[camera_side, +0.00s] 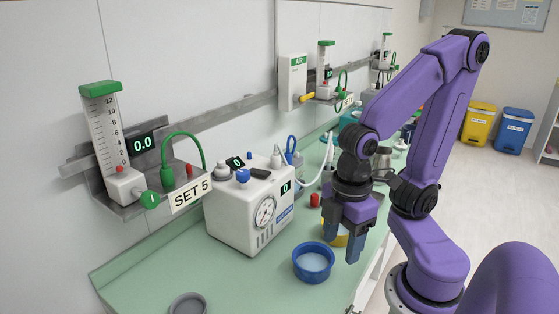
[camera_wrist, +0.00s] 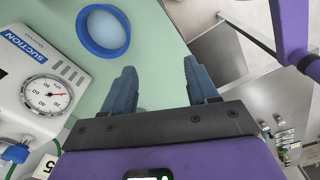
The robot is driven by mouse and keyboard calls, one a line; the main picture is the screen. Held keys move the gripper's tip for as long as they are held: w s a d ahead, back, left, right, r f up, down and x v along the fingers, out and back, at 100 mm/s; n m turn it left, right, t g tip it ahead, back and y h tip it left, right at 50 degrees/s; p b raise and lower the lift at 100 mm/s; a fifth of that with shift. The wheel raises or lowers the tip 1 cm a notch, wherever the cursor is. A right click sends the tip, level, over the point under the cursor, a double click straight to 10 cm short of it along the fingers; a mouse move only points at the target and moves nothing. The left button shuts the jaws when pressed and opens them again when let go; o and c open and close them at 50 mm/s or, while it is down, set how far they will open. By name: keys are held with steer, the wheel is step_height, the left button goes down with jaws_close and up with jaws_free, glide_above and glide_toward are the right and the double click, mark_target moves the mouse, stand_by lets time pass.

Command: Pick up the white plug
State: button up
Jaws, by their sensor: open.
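I cannot pick out a white plug for certain in either view; it may be hidden or too small to tell. My gripper (camera_side: 343,252) points down over the green counter (camera_side: 150,278), in front of the white suction unit (camera_side: 237,222) and to the right of a blue round dish (camera_side: 313,274). In the wrist view my gripper (camera_wrist: 159,68) has its fingers spread with nothing between them. That view shows the blue dish (camera_wrist: 103,54) at top left, beyond the left finger.
A yellow container (camera_side: 335,239) is partly hidden behind my gripper. A small red cap (camera_side: 315,200) stands behind it. A grey round dish (camera_side: 188,304) sits at the front. A flowmeter (camera_side: 103,130) on the SET 5 bracket hangs on the wall. The counter's front left is mostly clear.

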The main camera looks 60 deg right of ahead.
steer(key=w+a+r+n, duration=0.1)
steer(key=w+r+n, duration=0.1)
steer(key=w+r, duration=0.35)
steer(key=n+t+h, duration=0.1)
steer(key=n+h, duration=0.4)
steer(key=n, duration=0.1)
glide_toward(275, 155)
steer(key=x, duration=0.4)
steer(key=shift+s+f, duration=0.3)
steer(key=shift+f, duration=0.1)
steer(key=shift+x, duration=2.8)
steer(key=shift+w, duration=0.2)
jaws_close()
